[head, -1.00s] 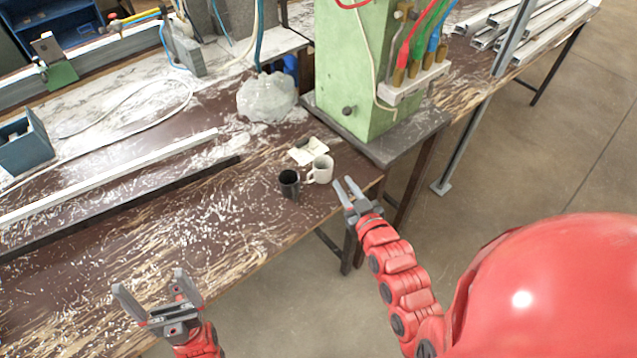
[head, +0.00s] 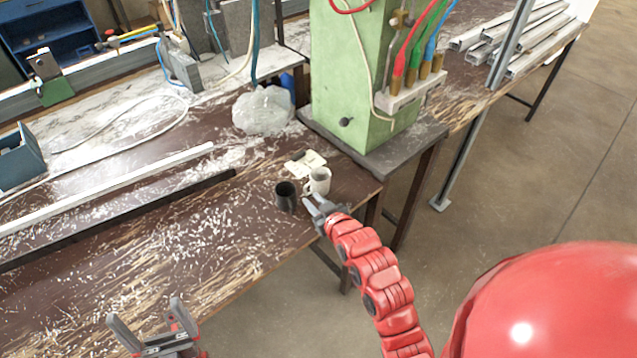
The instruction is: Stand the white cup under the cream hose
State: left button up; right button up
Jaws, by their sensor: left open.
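The white cup (head: 320,181) stands upright near the bench's right corner, its handle toward the left. A dark cup (head: 286,196) stands just left of it. My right gripper (head: 312,199) is open, its fingertips close in front of the white cup; I cannot tell whether they touch it. My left gripper (head: 145,318) is open and empty over the bench's front edge at lower left. A cream hose (head: 246,57) comes down beside a teal hose behind the clear plastic bag. Another cream line (head: 363,57) runs down the green machine, so I cannot tell which is meant.
The green machine (head: 345,85) stands on a dark plate behind the cups. A small pale paper (head: 304,163) lies behind them, and a crumpled plastic bag (head: 264,110) further back. Long profiles (head: 110,187) lie across the bench at left.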

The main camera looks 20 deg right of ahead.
aim_at(305, 190)
jog(key=shift+w+a+f, duration=0.1)
jog(key=shift+w+f, duration=0.25)
jog(key=shift+w, duration=0.1)
jog(key=shift+w+r+p, duration=0.1)
jog(key=shift+w+p, duration=0.4)
jog(key=shift+w, duration=0.15)
jog(key=p+x, duration=0.1)
jog(key=x, duration=0.2)
jog(key=shift+w+r, duration=0.1)
jog(key=shift+w+f+p, duration=0.3)
jog(key=shift+w, duration=0.15)
grip_shut()
dwell(0.3)
